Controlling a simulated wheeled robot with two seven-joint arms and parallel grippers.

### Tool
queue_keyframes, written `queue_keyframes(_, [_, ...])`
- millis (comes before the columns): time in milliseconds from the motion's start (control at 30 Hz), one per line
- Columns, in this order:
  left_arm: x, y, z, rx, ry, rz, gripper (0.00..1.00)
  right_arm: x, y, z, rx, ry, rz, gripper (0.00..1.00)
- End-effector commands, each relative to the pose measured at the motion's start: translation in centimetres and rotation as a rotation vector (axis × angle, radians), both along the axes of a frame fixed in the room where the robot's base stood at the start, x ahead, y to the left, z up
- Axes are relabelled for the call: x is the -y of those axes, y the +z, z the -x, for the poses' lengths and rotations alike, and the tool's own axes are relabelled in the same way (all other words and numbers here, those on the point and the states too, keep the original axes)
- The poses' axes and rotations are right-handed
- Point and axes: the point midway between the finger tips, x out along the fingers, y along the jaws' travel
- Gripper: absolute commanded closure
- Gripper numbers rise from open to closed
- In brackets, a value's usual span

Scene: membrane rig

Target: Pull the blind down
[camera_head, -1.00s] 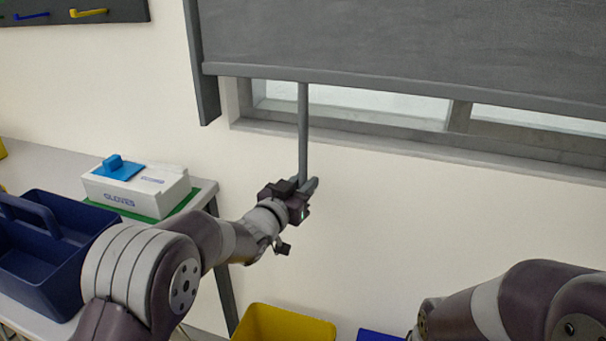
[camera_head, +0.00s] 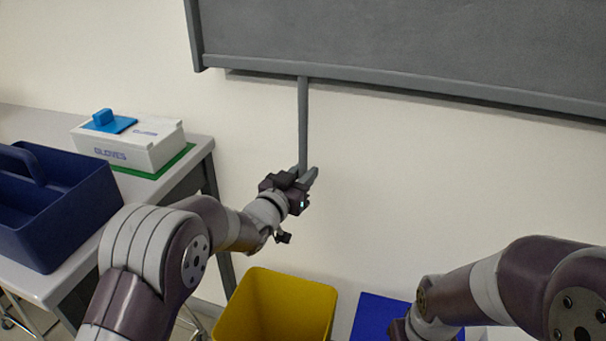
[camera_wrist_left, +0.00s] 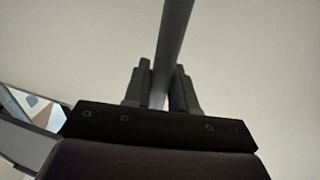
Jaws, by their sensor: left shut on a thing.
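The grey blind (camera_head: 400,45) hangs on the wall across the top of the head view, with its bottom bar (camera_head: 430,88) running along its lower edge. No window glass shows below the bar. A grey pull rod (camera_head: 303,120) hangs straight down from the bar. My left gripper (camera_head: 305,175) is shut on the lower part of the rod. In the left wrist view the rod (camera_wrist_left: 173,45) passes between the two dark fingers (camera_wrist_left: 163,88). My right arm is at the lower right of the head view, and its fingers do not show clearly.
A table (camera_head: 60,285) at the left bears a dark blue caddy (camera_head: 75,215) and a white glove box (camera_head: 135,150) on a green mat (camera_head: 178,162). A yellow bin (camera_head: 275,310) and a blue bin (camera_head: 375,315) stand below. The wall around the rod is clear.

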Motion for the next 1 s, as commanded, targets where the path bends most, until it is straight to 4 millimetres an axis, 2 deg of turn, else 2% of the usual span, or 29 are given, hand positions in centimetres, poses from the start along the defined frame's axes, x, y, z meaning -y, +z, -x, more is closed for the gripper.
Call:
queue_keyframes(33, [0.0, -0.7, 0.1, -0.015, -0.001, -0.006, 0.64, 0.0, -0.1, 0.0, 0.0, 0.0, 0.0, 0.53])
queue_keyframes(67, [0.0, -0.7, 0.1, -0.015, -0.001, -0.006, 0.57, 0.0, -0.1, 0.0, 0.0, 0.0, 0.0, 0.53])
queue_keyframes(367, [-0.1, -0.4, 0.2, -0.008, 0.0, -0.004, 0.57, 0.0, 0.0, 0.0, 0.0, 0.0, 0.0, 0.53])
queue_keyframes(467, [-0.5, -0.3, 0.8, -0.008, 0.001, -0.004, 0.57, 0.0, 0.1, 0.0, 0.0, 0.0, 0.0, 0.53])
queue_keyframes(567, [-1.4, -0.2, 2.5, -0.008, 0.001, -0.004, 0.57, 0.0, 0.4, 0.0, 0.0, 0.0, 0.0, 0.53])
queue_keyframes(800, [-4.5, -0.3, 7.9, -0.011, 0.002, -0.004, 0.57, 0.0, 1.1, 0.0, 0.0, 0.0, 0.0, 0.53])
queue_keyframes(1000, [-6.0, -0.5, 10.7, -0.011, 0.0, -0.005, 0.57, 0.0, 1.4, 0.0, 0.0, 0.0, 0.0, 0.53])
